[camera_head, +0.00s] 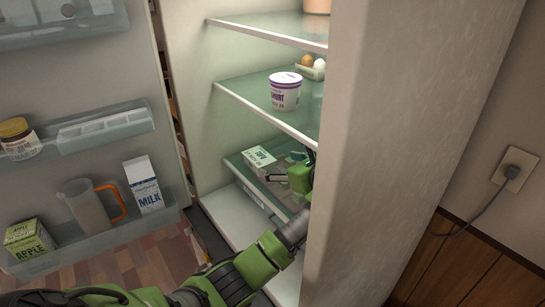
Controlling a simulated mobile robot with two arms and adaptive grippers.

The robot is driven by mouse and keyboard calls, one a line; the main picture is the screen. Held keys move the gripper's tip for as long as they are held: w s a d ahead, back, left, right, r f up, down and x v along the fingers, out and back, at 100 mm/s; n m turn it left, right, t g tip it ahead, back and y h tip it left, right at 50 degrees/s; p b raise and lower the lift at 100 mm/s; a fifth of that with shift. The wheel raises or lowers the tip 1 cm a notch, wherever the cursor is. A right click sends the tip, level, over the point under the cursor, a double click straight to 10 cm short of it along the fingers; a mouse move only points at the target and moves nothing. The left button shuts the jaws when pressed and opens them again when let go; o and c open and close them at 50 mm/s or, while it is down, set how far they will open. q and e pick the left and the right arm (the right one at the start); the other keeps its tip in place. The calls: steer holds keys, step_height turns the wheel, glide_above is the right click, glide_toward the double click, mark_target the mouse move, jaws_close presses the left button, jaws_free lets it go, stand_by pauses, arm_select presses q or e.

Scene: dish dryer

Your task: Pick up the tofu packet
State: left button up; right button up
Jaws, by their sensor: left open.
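The tofu packet (259,157) is a small white box with green lettering. It lies on the lowest glass shelf (236,164) inside the open fridge, near the shelf's left side. My left gripper (272,178) is inside the fridge at about that shelf's level, just right of and nearer than the packet. Its fingers are open and point left, with no object seen between them. I cannot tell whether a finger touches the packet. The green arm comes up from the bottom of the view. My right gripper is not in view.
A yogurt tub (285,91) and eggs (313,65) stand on the shelf above. The fridge's side wall (372,150) closes off the right. The open door at left holds a jar (18,139), a pitcher (88,207), a milk carton (143,184) and an apple juice box (29,239).

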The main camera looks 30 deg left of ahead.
mark_target(261, 158)
arm_select(q)
steer(key=shift+w+a+f, duration=0.15)
steer(key=shift+w+a, duration=0.3)
steer(key=shift+w, duration=0.4)
steer(key=x, duration=0.1)
steer(key=p+x, duration=0.1)
steer(key=x, duration=0.1)
steer(key=s+x, duration=0.1)
steer(key=x, duration=0.1)
steer(key=shift+a, duration=0.3)
steer(key=shift+w+a+f+p, duration=0.15)
steer(key=shift+w+a+p, duration=0.2)
steer(key=shift+p, duration=0.05)
steer(key=x, duration=0.1)
steer(key=p+x, duration=0.1)
steer(key=x, duration=0.1)
steer(key=shift+s+a, duration=0.25)
steer(key=shift+a, duration=0.15)
steer(key=shift+w+a+f, duration=0.2)
steer(key=shift+a+f, duration=0.1)
steer(key=shift+a, duration=0.05)
steer(key=shift+w+d, duration=0.1)
steer(key=shift+c, duration=0.4)
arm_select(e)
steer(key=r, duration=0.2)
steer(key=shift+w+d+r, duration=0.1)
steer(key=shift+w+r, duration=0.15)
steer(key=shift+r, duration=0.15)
arm_select(q)
steer(key=c, duration=1.4)
